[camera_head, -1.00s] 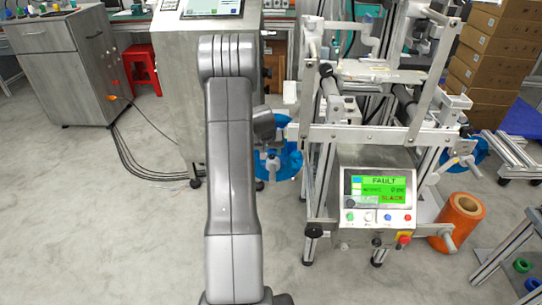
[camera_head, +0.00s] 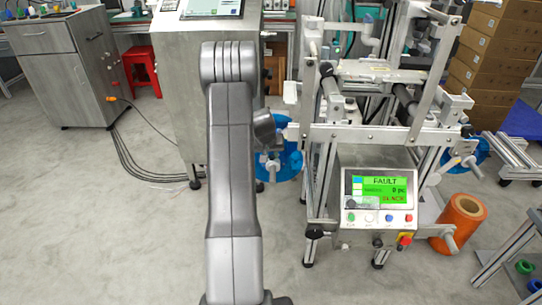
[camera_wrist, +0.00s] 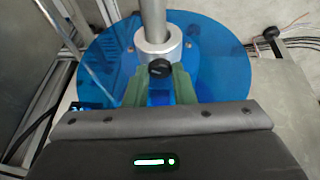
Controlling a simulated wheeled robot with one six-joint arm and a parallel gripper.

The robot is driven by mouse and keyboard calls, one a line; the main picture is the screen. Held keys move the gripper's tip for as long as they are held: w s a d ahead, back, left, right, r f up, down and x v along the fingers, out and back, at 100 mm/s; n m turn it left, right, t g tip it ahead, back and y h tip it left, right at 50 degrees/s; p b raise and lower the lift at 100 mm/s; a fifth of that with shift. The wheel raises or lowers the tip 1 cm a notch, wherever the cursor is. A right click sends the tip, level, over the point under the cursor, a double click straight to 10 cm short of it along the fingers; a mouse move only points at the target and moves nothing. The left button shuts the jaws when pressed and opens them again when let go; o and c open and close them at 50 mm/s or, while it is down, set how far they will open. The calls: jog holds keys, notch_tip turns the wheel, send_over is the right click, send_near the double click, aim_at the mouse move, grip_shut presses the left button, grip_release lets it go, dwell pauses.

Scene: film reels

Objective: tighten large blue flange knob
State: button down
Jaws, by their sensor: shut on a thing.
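The large blue flange (camera_wrist: 100,60) is a translucent blue disc on a metal shaft, with a silver collar (camera_wrist: 152,40) at its middle. It also shows in the head view (camera_head: 291,164), partly behind my arm and the machine frame. The black knob (camera_wrist: 159,68) sticks out from the collar toward the wrist camera. My gripper (camera_wrist: 159,76) has its green fingers on either side of the knob and is shut on it. The exact finger contact is partly hidden. In the head view my arm hides most of the gripper.
Metal frame posts stand right of the flange. An orange roll (camera_head: 462,222) stands on the floor at right.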

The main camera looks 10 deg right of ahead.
jog(key=shift+w+a+f+m+h+b, duration=0.2)
jog(key=shift+m+b, duration=0.5)
jog(key=shift+b, duration=0.95)
jog(key=shift+s+d+f+m+h+b, duration=0.1)
jog(key=shift+m+h+b, duration=0.2)
jog(key=shift+m+b, duration=0.85)
jog(key=shift+a+r+m+g+b, duration=0.1)
jog(key=shift+r+m+g+b, duration=0.25)
jog(key=shift+b, duration=0.8)
jog(key=c, duration=1.2)
grip_release()
jog(key=shift+r+p, duration=0.1)
jog(key=shift+p, duration=0.2)
